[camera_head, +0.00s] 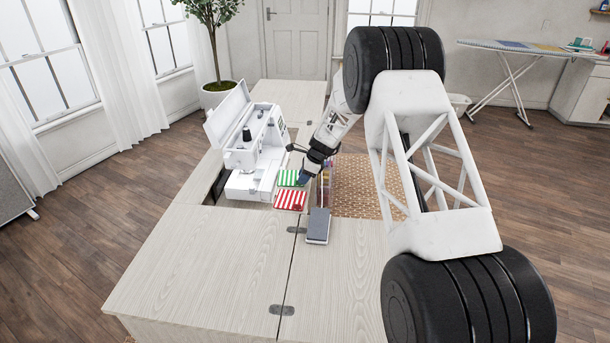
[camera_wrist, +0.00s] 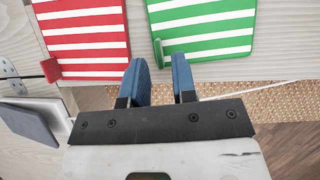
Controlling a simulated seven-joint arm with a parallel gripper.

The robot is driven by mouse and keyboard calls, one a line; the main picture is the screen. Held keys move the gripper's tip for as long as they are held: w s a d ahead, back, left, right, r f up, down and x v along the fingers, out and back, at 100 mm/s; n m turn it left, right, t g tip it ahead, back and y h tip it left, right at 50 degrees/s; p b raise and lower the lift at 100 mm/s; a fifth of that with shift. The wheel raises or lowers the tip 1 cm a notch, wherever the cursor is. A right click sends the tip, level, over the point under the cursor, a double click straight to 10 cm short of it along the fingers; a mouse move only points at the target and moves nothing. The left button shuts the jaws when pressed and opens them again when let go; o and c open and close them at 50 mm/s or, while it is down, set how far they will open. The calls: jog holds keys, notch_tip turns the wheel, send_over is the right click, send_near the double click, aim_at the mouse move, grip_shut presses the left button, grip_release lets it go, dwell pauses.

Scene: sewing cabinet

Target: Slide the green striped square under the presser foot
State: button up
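The green striped square (camera_head: 288,177) lies flat beside the white sewing machine (camera_head: 240,184), at its right. In the wrist view the green striped square (camera_wrist: 205,28) fills the upper right, with a small upright green tab (camera_wrist: 158,53) at its near left corner. My gripper (camera_head: 304,180) is over the right edge of the squares. In the wrist view my gripper (camera_wrist: 160,66) has its blue fingers apart, one on each side of the tab in the picture, with gaps showing. I cannot tell how high the fingertips are above it. The presser foot is too small to make out.
A red striped square (camera_head: 289,200) with a red tab (camera_wrist: 50,70) lies close beside the green one. A dark grey block (camera_head: 318,226) lies nearer on the cabinet top (camera_head: 210,260). A woven panel (camera_head: 360,190) is right of my gripper.

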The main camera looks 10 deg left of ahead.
jog(key=shift+a+f, duration=0.1)
jog(key=shift+f, duration=0.1)
dwell(0.3)
grip_shut()
jog(key=shift+r, duration=0.2)
jog(key=shift+r, duration=2.3)
jog(key=shift+m, duration=0.6)
jog(key=s+a, duration=0.1)
jog(key=a, duration=0.1)
jog(key=s+a, duration=0.1)
jog(key=a, duration=0.2)
jog(key=s+a, duration=0.1)
jog(key=a, duration=0.1)
jog(key=shift+s+a+f, duration=0.1)
jog(key=shift+a+f, duration=0.15)
jog(key=shift+a, duration=0.05)
